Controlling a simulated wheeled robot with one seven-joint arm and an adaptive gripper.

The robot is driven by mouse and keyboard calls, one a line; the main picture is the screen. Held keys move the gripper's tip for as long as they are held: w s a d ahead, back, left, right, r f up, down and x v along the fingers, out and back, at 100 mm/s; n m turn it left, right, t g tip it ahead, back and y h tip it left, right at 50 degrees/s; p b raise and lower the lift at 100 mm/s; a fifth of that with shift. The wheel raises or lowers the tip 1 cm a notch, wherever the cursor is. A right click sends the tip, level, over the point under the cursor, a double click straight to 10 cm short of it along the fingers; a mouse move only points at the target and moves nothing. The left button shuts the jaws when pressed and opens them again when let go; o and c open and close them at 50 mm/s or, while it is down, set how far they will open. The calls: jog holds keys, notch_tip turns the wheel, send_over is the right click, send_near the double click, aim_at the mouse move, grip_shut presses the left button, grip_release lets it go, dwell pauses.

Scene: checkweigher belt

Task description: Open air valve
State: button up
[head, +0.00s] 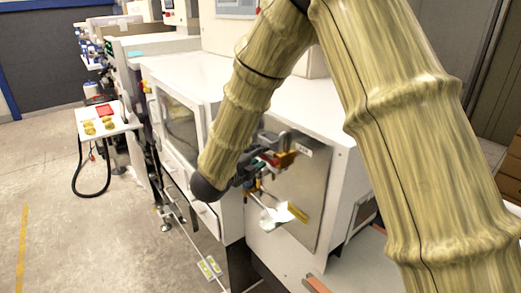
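My arm reaches down across the middle of the head view. Its dark wrist is bent, and my gripper (283,146) points right toward a silver panel (305,185) on the white machine's side. At the gripper's fingers there is a small brass-orange fitting (286,159) with a red part (268,160) beside it, which looks like the air valve. A small white label (304,150) sits just right of it. The gripper overlaps the valve, so I cannot tell whether the fingers touch it or how far they are apart. The valve handle's position is not clear.
The white machine (320,112) fills the centre, with a windowed door (180,128) on its left face. A small white side table (106,121) carries yellow items and a red one. Open floor (75,215) lies to the left. Brown boxes (512,165) stand at the right edge.

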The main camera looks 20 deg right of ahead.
jog(key=shift+p+x, duration=0.35)
jog(key=shift+x, duration=0.95)
grip_shut()
